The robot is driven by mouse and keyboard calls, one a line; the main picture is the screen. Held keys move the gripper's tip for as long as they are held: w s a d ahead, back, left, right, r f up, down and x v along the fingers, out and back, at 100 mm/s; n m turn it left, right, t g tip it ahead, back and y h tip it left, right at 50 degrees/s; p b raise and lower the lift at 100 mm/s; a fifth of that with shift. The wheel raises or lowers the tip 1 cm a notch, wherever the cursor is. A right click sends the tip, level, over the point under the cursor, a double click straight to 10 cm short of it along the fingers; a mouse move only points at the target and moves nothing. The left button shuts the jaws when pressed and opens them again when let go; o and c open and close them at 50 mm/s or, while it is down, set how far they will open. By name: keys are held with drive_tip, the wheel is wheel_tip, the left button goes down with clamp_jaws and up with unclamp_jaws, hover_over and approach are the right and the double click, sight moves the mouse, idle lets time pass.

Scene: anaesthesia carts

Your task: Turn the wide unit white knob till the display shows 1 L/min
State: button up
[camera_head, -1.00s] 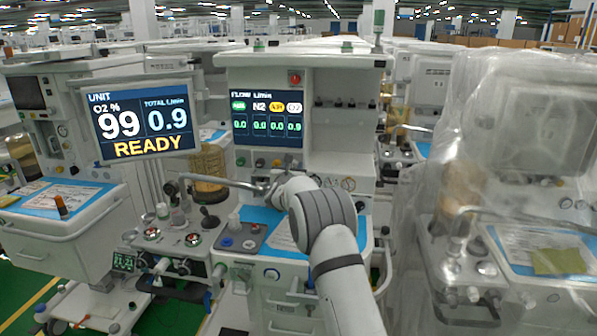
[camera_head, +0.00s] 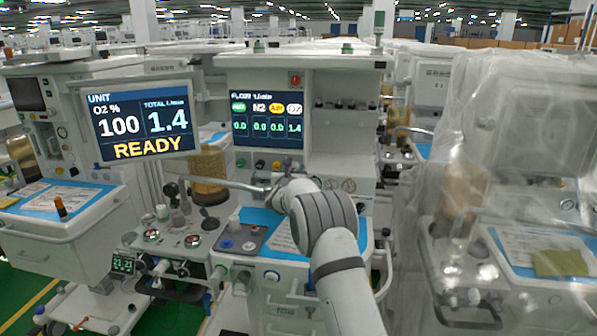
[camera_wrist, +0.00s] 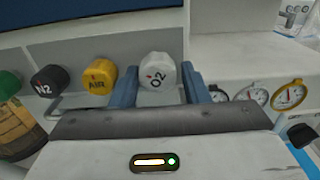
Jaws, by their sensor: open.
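The white O2 knob (camera_wrist: 158,68) sits at the right end of a row on the wide unit (camera_head: 340,130). My gripper (camera_wrist: 162,82) is open, with one finger on each side of this knob; I cannot tell whether either finger touches it. In the head view my arm hides the gripper and most of the knob. The unit's flow display (camera_head: 268,112) reads 0.0, 0.0, 0.0 and 1.4, the last in the O2 column. The separate UNIT display (camera_head: 140,122) reads O2 100 %, total 1.4 L/min, READY.
The yellow AIR knob (camera_wrist: 99,77) stands left of the white one, then the black N2 knob (camera_wrist: 50,80) and a green knob (camera_wrist: 8,84). Round gauges (camera_wrist: 288,95) lie to the right. A plastic-covered cart (camera_head: 520,170) stands at the right.

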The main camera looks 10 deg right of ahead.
drive_tip(key=b+v, duration=0.1)
drive_tip(key=v, duration=0.6)
drive_tip(key=shift+s+b, duration=0.35)
drive_tip(key=shift+b, duration=0.05)
drive_tip(key=shift+o, duration=0.3)
drive_tip(key=shift+a, duration=0.1)
